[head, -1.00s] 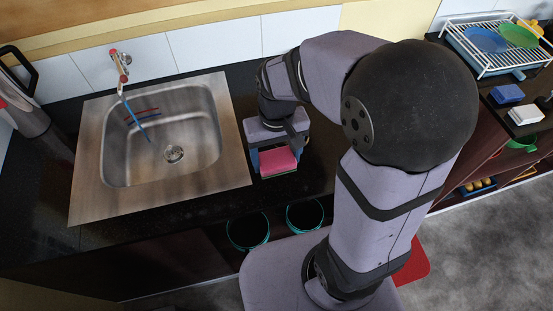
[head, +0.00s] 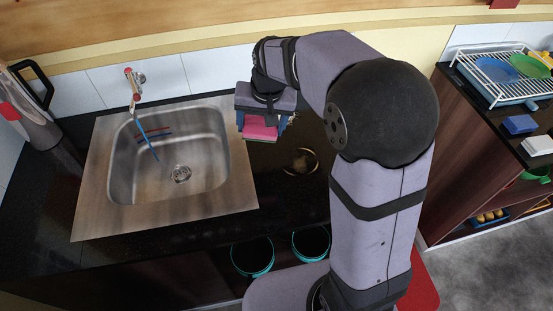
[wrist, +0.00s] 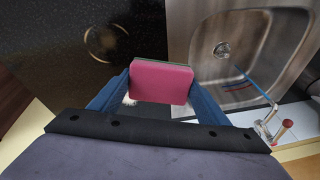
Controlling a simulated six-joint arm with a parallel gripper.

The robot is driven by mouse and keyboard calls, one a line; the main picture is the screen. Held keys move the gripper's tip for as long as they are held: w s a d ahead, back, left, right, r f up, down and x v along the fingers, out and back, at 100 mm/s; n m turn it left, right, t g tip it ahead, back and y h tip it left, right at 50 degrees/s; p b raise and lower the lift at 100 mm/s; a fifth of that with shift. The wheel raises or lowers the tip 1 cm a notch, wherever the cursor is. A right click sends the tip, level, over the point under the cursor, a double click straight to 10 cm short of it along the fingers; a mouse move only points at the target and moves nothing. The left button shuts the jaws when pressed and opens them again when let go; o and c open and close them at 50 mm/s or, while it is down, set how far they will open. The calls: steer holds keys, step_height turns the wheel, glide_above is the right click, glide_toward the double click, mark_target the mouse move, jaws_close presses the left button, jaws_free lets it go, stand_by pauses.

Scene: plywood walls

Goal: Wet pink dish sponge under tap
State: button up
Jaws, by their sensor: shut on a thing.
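My gripper (head: 261,127) is shut on the pink sponge (head: 259,132), held above the dark counter by the sink's right edge. In the wrist view the sponge (wrist: 162,83) sits between the two blue fingers of my gripper (wrist: 160,88), pink face toward the camera, with a darker layer along its edge. The tap (head: 134,82) is on the tiled wall behind the sink, left of my gripper. It also shows at the right of the wrist view (wrist: 266,128). A thin blue strand (head: 147,136) runs from the tap down into the steel basin (head: 122,180).
A round ring-like object (head: 301,161) lies on the counter right of the sink. A grey and red container (head: 33,115) stands left of the sink. A dish rack (head: 506,76), a blue block (head: 519,124) and a white block (head: 539,145) are on the right counter.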

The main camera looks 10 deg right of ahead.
steer(key=w+a+t+b, duration=0.1)
steer(key=w+a+b, duration=0.3)
steer(key=w+a, duration=0.3)
steer(key=w+a+f+n+t+y+b, duration=0.1)
steer(key=w+a+f+b, duration=0.1)
steer(key=a+f+b, duration=0.25)
steer(key=w+a+f+t+y+b, duration=0.1)
steer(key=w+a+f+b, duration=0.25)
steer(key=a, duration=0.25)
steer(key=s+a+f+n+t+y+b, duration=0.2)
steer(key=s+a+f+b, duration=0.2)
steer(key=a+f, duration=0.4)
steer(key=shift+a+f+b, duration=0.2)
steer(key=shift+f+b, duration=0.15)
steer(key=shift+f, duration=0.45)
steer(key=shift+s, duration=0.1)
steer(key=shift+a, duration=0.1)
